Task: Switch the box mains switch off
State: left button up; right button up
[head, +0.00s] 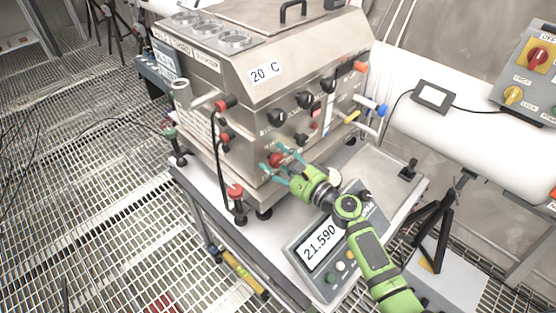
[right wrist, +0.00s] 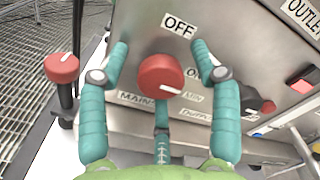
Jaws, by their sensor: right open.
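The box (head: 262,110) is a steel cabinet with knobs on its front. Its mains switch is a red knob (head: 276,159) low on the front, also in the right wrist view (right wrist: 165,74). An OFF label (right wrist: 179,25) is above it, and a partly hidden ON label is to its right. The knob's white mark lies toward the right, on the ON side. My right gripper (head: 275,162) is open, its teal fingers spread around the knob. I see no clear contact. My left gripper is not in view.
A second red knob (right wrist: 62,69) stands left of the fingers in the right wrist view. A yellow panel with a red switch (head: 536,54) is at far right.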

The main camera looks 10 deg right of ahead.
jog(key=c, duration=1.1)
jog(key=shift+c, duration=0.3)
jog(key=n+b, duration=0.3)
jog(key=b, duration=0.1)
jog(key=shift+f+n, duration=0.2)
jog(key=shift+n, duration=0.2)
jog(key=n+b, duration=0.4)
jog(key=n, duration=0.1)
jog(key=n+b, duration=0.2)
jog(key=n, duration=0.3)
pick_arm(q)
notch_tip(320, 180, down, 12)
jog(key=b, duration=0.1)
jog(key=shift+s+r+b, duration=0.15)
jog(key=shift+b, duration=0.25)
pick_arm(e)
jog(key=shift+n, duration=2.1)
